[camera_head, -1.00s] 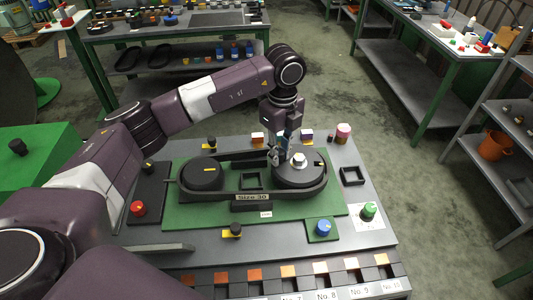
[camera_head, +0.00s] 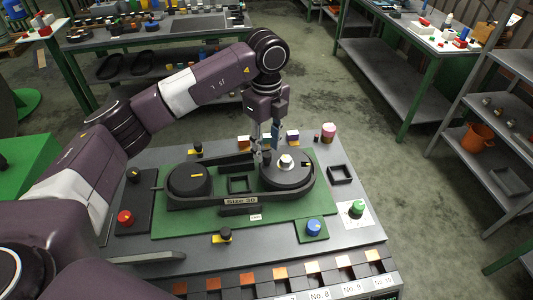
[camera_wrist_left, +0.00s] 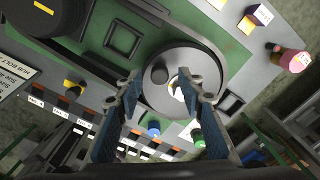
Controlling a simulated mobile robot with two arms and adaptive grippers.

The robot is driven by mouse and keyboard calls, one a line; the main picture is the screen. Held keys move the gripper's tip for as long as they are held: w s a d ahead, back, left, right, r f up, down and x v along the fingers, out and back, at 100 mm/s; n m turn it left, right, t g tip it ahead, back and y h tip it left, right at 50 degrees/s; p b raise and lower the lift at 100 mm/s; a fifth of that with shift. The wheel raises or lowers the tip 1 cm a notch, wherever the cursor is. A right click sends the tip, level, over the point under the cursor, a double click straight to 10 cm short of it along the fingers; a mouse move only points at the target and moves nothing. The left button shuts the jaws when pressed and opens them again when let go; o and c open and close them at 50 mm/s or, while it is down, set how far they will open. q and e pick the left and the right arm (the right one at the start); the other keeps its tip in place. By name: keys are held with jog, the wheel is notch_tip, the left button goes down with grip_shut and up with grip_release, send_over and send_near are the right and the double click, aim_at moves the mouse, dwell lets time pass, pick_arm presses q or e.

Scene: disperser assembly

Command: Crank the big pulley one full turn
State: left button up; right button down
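The big pulley (camera_head: 283,177) is a dark round disc at the right end of the belt drive, with a pale hex nut (camera_head: 286,161) at its centre. It also shows as a grey disc (camera_wrist_left: 205,62) in the left wrist view. My left gripper (camera_head: 264,152) points down over the pulley's far left part. Contact with the knob cannot be told. My right gripper is out of view.
The smaller pulley (camera_head: 188,184) with a yellow mark sits left on the green plate (camera_head: 175,225). A square black frame (camera_head: 240,184) lies between the pulleys. Red (camera_head: 125,217), blue (camera_head: 314,226) and green (camera_head: 356,209) knobs stand around, with coloured blocks behind.

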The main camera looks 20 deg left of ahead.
pick_arm(q)
notch_tip(320, 180, up, 8)
jog(key=shift+r, duration=0.2)
dwell(0.5)
